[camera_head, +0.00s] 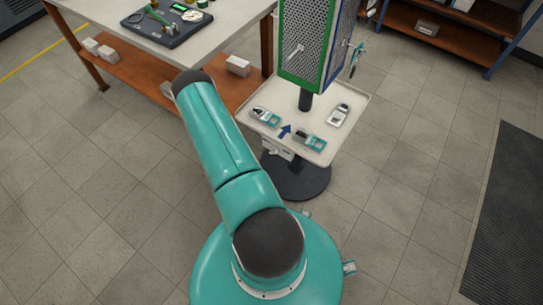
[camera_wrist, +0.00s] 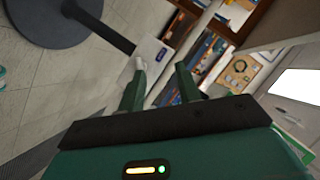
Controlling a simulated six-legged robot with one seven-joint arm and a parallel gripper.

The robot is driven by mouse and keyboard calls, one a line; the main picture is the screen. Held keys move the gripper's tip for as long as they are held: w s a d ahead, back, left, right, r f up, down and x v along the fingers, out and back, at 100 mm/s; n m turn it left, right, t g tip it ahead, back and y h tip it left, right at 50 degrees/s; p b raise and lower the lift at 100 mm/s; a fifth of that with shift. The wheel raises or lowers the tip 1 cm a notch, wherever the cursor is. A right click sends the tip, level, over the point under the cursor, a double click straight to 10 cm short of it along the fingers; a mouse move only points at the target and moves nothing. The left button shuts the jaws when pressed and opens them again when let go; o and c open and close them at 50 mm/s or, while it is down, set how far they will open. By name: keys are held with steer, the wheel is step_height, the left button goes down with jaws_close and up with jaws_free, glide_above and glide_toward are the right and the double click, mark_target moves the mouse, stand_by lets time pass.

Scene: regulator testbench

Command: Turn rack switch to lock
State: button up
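The rack (camera_head: 318,45) stands upright at top centre in the head view, with perforated panels, a green frame and a blue edge. Its pole rises from a pale tray (camera_head: 330,97) over a round dark base. I cannot pick out the rack switch in either view. My gripper (camera_wrist: 160,70) shows in the wrist view with its two green fingers apart and nothing held between them. In the head view my gripper is not seen; only my teal arm shows. A small dark blue part (camera_wrist: 161,55) on a pale surface shows beyond the fingers in the wrist view, not clearly identifiable.
A workbench (camera_head: 227,15) stands at upper left, a shelf (camera_head: 440,32) at upper right. A dark mat (camera_head: 510,215) lies right. Floor between is clear.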

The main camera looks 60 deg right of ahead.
mark_target(272, 154)
steer(key=s+a+f+h, duration=0.1)
steer(key=s+a+f, duration=0.1)
steer(key=s, duration=0.4)
steer(key=shift+m+g, duration=0.3)
steer(key=shift+g, duration=0.1)
steer(key=x, duration=1.4)
steer(key=shift+c, duration=0.2)
jaws_close()
